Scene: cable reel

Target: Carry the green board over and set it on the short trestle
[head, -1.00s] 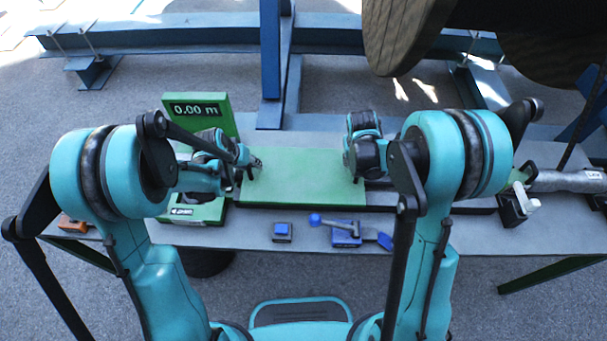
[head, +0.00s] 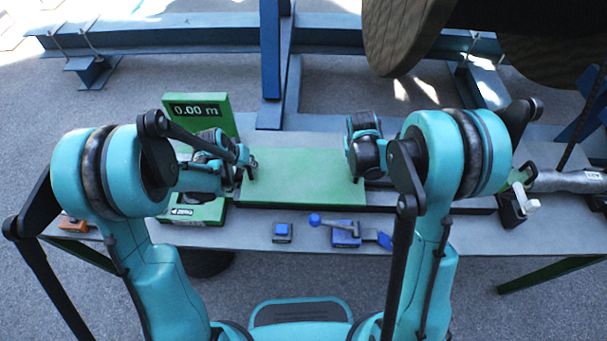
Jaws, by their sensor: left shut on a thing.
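The green board (head: 305,178) is a flat, pale-green panel over the middle of the grey bench. My left gripper (head: 246,166) is at the board's left edge and is shut on it. I cannot make out the short trestle in this view.
A green length meter (head: 200,104) reading 0.00 m stands left of the board. A small blue block (head: 283,232) and a blue lever clamp (head: 345,233) are in front. A wooden reel (head: 405,35) hangs behind.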

